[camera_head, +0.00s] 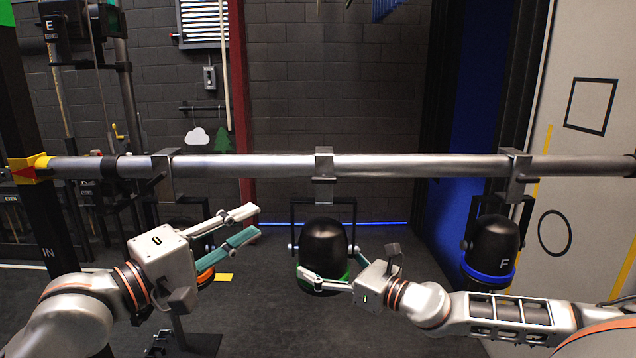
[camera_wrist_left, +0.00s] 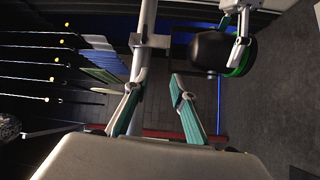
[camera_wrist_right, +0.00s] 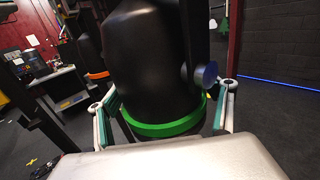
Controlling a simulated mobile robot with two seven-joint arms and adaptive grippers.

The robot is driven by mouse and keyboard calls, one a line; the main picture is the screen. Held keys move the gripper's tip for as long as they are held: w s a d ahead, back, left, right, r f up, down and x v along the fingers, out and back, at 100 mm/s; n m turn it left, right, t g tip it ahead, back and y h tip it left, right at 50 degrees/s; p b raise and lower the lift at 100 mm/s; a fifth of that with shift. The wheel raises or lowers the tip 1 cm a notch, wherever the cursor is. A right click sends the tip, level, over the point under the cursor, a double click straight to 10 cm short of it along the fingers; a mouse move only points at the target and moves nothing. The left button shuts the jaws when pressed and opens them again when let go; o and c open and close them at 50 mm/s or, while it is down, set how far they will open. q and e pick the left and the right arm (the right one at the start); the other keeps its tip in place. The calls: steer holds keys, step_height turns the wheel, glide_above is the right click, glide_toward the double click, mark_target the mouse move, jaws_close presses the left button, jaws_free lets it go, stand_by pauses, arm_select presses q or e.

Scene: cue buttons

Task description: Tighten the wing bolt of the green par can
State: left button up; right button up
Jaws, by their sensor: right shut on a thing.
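The green par can (camera_head: 324,242), a black can with a green ring (camera_wrist_right: 165,125), hangs from the pipe by a clamp (camera_head: 323,166) and a black yoke. A small bolt-like piece (camera_head: 324,180) shows low on the clamp; its shape is too small to make out. My right gripper (camera_head: 325,282) is shut on the lower part of the green par can, with a finger on either side in the right wrist view (camera_wrist_right: 165,100). My left gripper (camera_head: 254,222) is open and empty, left of the green can and below the pipe. The left wrist view shows its fingers apart (camera_wrist_left: 156,88).
The metal pipe (camera_head: 250,166) runs across the scene above both grippers. A can with a blue ring (camera_head: 492,250) hangs at the right, and one with an orange ring (camera_head: 205,276) is partly hidden behind my left gripper.

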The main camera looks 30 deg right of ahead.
mark_target(320, 182)
arm_select(q)
step_height(320, 182, up, 5)
steer(key=s+d+g, duration=0.2)
steer(key=s+d, duration=0.1)
steer(key=x, duration=1.1)
steer(key=shift+d+f, duration=0.15)
steer(key=shift+d, duration=0.25)
jaws_close()
